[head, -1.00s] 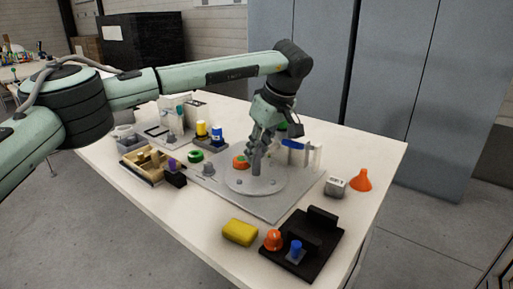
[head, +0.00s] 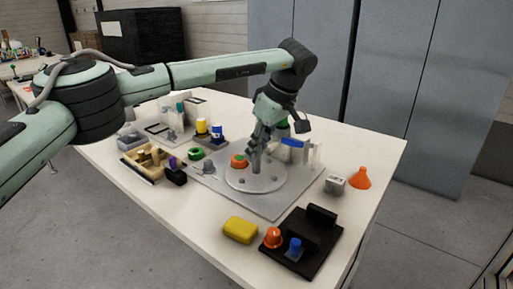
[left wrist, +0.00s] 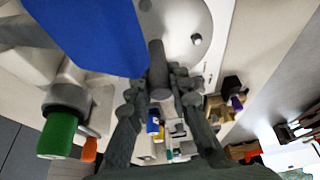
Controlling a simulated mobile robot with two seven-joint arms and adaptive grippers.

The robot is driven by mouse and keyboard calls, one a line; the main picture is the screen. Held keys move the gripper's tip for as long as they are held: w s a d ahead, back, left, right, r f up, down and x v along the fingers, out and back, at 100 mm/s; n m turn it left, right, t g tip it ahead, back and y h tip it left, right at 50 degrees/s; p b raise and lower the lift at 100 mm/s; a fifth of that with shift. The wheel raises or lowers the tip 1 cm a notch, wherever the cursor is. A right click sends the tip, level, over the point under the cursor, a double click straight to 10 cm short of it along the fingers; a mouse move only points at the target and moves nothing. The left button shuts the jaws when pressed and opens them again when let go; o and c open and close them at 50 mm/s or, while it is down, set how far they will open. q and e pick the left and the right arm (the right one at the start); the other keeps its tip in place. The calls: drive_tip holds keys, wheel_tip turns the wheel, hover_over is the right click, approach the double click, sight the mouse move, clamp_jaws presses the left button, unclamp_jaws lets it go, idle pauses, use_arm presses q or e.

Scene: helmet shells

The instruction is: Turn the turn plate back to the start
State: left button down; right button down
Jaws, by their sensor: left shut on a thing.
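The turn plate (head: 268,184) is a round light-grey disc on a grey base board in the middle of the table. A grey upright peg (head: 256,166) stands on it, and it also shows in the left wrist view (left wrist: 157,62). My left gripper (head: 257,152) comes down from above and is shut on this peg; in the left wrist view its fingers (left wrist: 158,85) lie on both sides of it. An orange piece with a green top (head: 239,161) sits at the plate's back left edge. My right gripper is not in view.
A blue part (head: 292,143) stands on a fixture close behind the gripper. The front left of the table is clear.

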use_arm(q)
drive_tip(key=c, duration=1.4)
unclamp_jaws()
drive_tip(key=shift+r, duration=0.1)
drive_tip(key=v, duration=1.2)
